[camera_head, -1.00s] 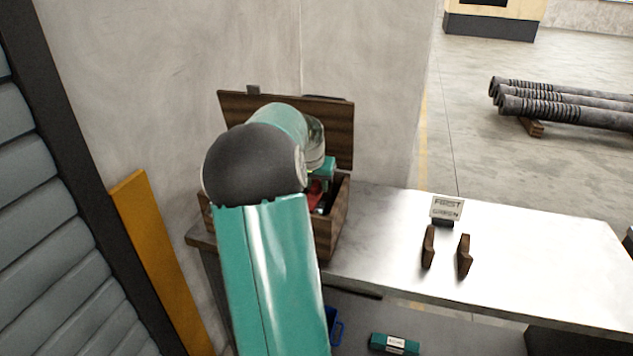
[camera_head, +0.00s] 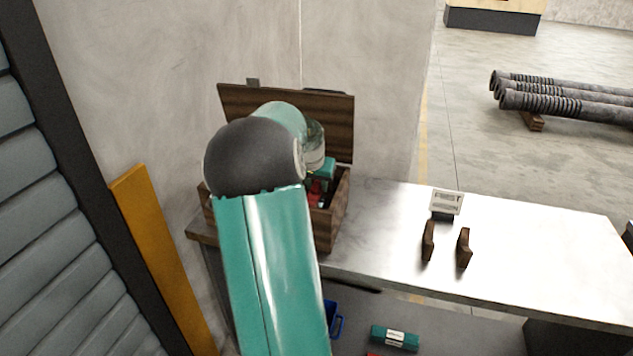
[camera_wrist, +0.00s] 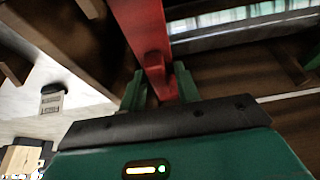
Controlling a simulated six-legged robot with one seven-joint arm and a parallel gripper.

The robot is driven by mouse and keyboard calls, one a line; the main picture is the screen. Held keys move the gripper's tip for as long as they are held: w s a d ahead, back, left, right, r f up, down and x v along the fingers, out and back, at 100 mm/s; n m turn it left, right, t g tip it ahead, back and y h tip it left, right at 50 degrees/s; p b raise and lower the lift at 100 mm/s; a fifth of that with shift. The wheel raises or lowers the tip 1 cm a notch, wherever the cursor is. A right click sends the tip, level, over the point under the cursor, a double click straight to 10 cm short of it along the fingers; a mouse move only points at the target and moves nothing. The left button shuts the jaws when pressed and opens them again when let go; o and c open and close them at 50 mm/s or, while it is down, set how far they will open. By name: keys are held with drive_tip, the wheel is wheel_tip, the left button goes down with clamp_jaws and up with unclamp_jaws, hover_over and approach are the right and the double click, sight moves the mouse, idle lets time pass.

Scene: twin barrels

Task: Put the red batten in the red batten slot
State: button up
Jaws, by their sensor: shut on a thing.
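My gripper (camera_wrist: 158,88) has its green fingers shut on the red batten (camera_wrist: 143,35), which runs up and away from the fingers in the wrist view. In the head view my arm covers much of the open wooden box (camera_head: 341,205), and a bit of red (camera_head: 314,194) shows inside it by my gripper. The wrist view shows dark wooden walls close around the batten. I cannot make out a red batten slot, nor whether the batten touches the box.
The box stands at the left end of a metal bench (camera_head: 540,260), its lid (camera_head: 338,115) raised towards the wall. Two brown wooden blocks (camera_head: 428,240) stand mid-bench in front of a small sign (camera_head: 446,202). A teal case (camera_head: 395,338) lies on the lower shelf. The bench's right side is clear.

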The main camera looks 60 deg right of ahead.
drive_tip(key=shift+f, duration=0.45)
drive_tip(key=o, duration=1.1)
drive_tip(key=shift+c, duration=0.2)
drive_tip(key=w+v, duration=0.1)
drive_tip(key=v, duration=1.2)
drive_tip(key=shift+s+r, duration=0.45)
drive_tip(key=shift+a, duration=0.1)
